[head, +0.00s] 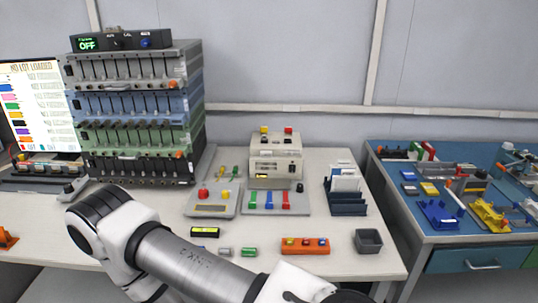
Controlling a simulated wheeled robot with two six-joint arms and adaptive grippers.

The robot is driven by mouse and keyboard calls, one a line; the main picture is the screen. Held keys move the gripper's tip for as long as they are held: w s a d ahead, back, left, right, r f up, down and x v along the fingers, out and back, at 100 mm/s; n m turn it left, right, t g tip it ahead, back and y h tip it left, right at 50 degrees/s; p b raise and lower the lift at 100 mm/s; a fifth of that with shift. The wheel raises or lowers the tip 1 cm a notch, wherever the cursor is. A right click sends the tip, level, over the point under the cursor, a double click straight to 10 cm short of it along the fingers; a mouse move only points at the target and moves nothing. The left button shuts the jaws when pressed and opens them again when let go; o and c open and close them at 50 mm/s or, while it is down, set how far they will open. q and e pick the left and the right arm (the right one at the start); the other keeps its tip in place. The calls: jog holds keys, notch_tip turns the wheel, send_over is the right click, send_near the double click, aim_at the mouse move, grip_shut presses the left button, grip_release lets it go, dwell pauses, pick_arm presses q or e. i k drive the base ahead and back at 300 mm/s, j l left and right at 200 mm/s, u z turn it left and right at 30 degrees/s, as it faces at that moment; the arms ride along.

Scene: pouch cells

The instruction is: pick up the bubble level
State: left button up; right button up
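A small dark bar with a yellow-green strip (205,231) lies on the white table in the head view, just above one of my arm links. It looks like the bubble level, though it is too small to be certain. Its upper face shows and nothing covers it. One of my arms crosses the lower middle of the view, between the camera and the table's front part. Neither gripper's fingers show in this view.
A grey cylinder (225,251) and a green cylinder (249,252) lie close by the bar. An orange block (305,245) and a grey open box (368,240) stand to the right. A tall cell rack (135,110) stands at back left; a blue table (450,238) is at right.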

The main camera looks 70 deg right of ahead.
aim_at(205, 232)
jog(key=z, duration=1.6)
jog(key=i+j+z, duration=0.25)
jog(key=j, duration=0.3)
jog(key=j+z, duration=0.3)
jog(key=j, duration=0.25)
jog(key=i+j+z, duration=0.25)
jog(key=j, duration=0.35)
jog(key=k+l, duration=0.05)
jog(key=k, duration=0.05)
